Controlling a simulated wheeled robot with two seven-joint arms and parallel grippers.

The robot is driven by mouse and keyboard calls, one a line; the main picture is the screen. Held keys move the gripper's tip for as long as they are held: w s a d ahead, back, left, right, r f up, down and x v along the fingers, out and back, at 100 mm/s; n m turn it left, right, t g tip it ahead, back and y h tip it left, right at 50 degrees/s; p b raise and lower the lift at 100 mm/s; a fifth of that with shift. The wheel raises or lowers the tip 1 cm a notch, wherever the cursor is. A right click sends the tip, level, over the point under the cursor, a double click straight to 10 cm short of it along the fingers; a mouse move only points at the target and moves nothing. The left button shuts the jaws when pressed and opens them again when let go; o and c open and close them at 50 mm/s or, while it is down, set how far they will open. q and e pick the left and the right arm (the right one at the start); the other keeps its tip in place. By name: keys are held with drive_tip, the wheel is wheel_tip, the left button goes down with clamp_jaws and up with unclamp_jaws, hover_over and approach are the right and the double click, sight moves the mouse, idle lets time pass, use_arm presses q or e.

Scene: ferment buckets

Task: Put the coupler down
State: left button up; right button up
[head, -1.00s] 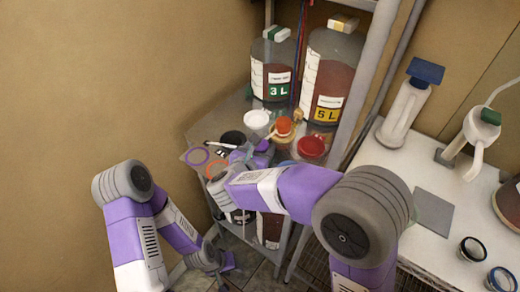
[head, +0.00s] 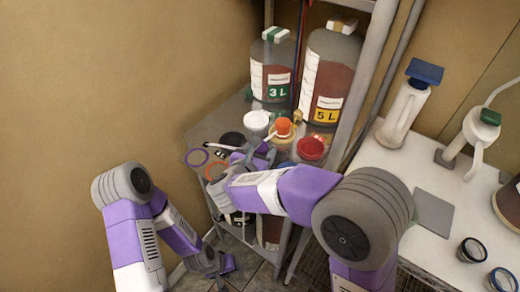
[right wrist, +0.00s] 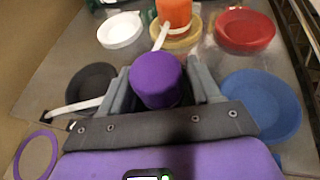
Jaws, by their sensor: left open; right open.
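The coupler appears to be the purple round-topped piece (right wrist: 157,80) in the right wrist view, upright between the fingers of my right gripper (right wrist: 160,72). The fingers are spread on either side of it, and its lower part is hidden by the gripper. In the head view, my right gripper (head: 257,153) is low over the metal shelf (head: 205,130), with a bit of purple showing at its fingers. My left gripper (head: 222,266) hangs low, away from the shelf top, open and empty.
Around the right gripper are a white lid (right wrist: 121,30), orange piece (right wrist: 174,12), red lid (right wrist: 245,30), blue lid (right wrist: 262,103), black lid (right wrist: 92,88) and purple ring (right wrist: 36,153). Jugs marked 3 L (head: 271,70) and 5 L (head: 328,75) stand behind. A white bench (head: 405,165) is at right.

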use_arm(q)
wheel_tip(320, 180, up, 2)
drive_tip(key=shift+p, duration=0.8)
use_arm(e)
drive_tip(key=v, duration=1.2)
drive_tip(key=shift+a+r, duration=0.1)
